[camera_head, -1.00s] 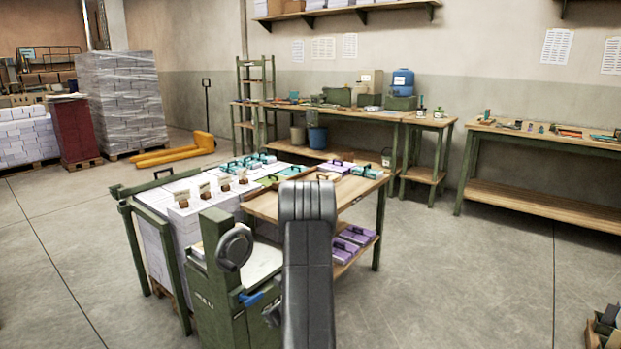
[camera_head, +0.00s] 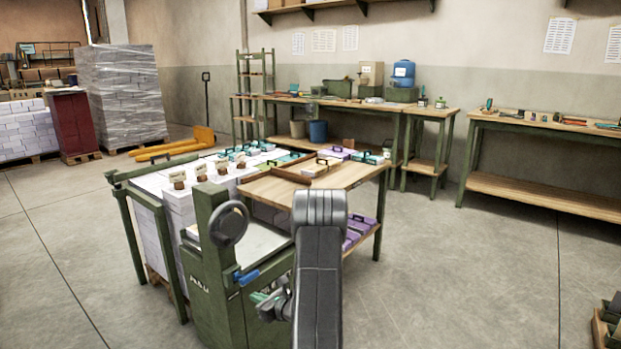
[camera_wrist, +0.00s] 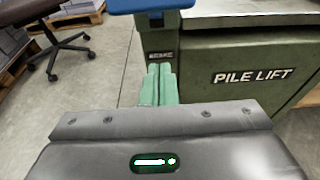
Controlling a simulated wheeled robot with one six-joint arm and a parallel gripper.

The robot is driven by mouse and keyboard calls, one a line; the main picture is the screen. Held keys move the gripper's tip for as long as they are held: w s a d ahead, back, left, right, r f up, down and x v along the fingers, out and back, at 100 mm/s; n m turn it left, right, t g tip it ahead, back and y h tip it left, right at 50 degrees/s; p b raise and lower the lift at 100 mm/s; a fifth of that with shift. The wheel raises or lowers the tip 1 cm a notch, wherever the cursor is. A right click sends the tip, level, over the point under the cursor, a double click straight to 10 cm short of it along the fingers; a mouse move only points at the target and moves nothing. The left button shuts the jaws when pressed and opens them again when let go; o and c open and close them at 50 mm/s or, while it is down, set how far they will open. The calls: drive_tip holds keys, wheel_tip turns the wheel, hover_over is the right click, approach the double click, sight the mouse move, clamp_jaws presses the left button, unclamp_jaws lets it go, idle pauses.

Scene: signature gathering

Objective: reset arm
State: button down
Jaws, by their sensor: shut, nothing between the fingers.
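My gripper (camera_wrist: 158,84) shows in the wrist view with its two green fingers together and nothing between them. It is in front of a green machine marked PILE LIFT (camera_wrist: 235,60). A blue handle (camera_wrist: 150,5) is at the top of that view, beyond the fingertips. In the head view the green pile lift (camera_head: 220,290) stands in front of me, with a round grey wheel (camera_head: 229,224) and the blue handle (camera_head: 246,277). My gripper (camera_head: 260,297) shows there just below the handle. I cannot tell whether it touches the machine. My dark arm hides part of the view.
A wooden table (camera_head: 345,178) with trays and coloured boxes stands behind the pile lift, beside white paper stacks (camera_head: 180,209). Workbenches (camera_head: 545,125) line the back wall. An office chair (camera_wrist: 52,45) shows in the wrist view. Floor at the right is mostly clear.

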wheel_tip(320, 180, down, 7)
drive_tip(key=w+a+t+y+b, duration=0.1)
drive_tip(key=t+y+b, duration=0.1)
drive_tip(key=b, duration=0.3)
drive_tip(key=shift+a+f+y, duration=0.2)
drive_tip(key=shift+a+y, duration=0.1)
drive_tip(key=shift+y, duration=0.3)
